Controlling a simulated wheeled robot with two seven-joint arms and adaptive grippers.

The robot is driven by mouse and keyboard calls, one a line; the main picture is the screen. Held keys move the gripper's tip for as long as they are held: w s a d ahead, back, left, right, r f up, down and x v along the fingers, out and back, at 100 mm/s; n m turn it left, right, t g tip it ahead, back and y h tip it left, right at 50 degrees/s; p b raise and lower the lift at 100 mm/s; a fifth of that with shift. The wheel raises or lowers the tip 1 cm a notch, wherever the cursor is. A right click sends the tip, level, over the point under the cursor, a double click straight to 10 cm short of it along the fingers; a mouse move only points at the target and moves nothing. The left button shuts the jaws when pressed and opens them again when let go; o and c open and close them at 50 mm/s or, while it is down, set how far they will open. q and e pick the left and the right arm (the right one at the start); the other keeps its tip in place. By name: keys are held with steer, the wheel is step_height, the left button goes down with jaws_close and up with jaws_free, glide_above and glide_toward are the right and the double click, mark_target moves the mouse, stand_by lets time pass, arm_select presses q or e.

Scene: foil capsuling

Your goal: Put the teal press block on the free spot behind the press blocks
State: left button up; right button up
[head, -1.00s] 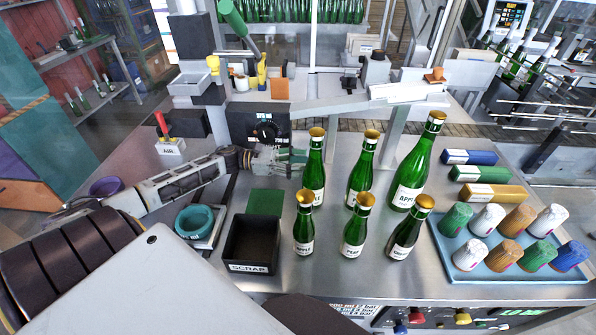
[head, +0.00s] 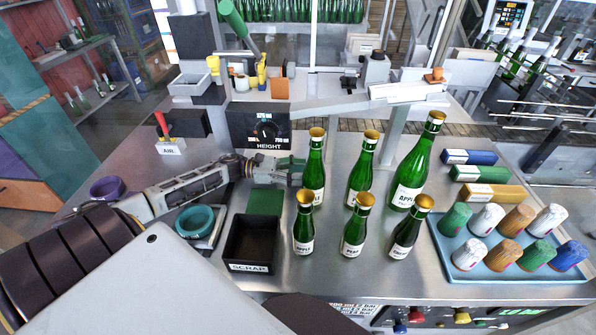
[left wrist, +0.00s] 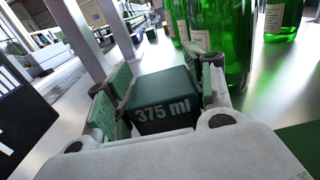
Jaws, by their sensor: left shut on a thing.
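My left gripper (head: 289,171) is behind the green mat, just left of the back-left bottle. In the left wrist view, my left gripper (left wrist: 160,80) is shut on a dark teal-green block (left wrist: 165,103) marked "375 ml", with a finger on either side. In the head view I cannot clearly tell this block from the green finger pads. Three long blocks, blue (head: 469,157), green (head: 480,174) and yellow-orange (head: 487,193), lie in a row at the right. I cannot make out their labels. My right gripper is not in view.
Several green bottles (head: 361,184) with gold tops stand in two rows mid-table. A blue tray (head: 461,270) of foil capsules is at the right. A black scrap bin (head: 249,267), green mat (head: 265,201) and teal ring (head: 195,221) are at the left. The height unit (head: 262,130) stands behind the gripper.

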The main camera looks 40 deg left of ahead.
arm_select(q)
steer(key=shift+f, duration=0.1)
steer(key=o, duration=1.1)
steer(key=shift+v, duration=1)
steer(key=shift+b+v, duration=0.6)
steer(key=shift+v, duration=2.15)
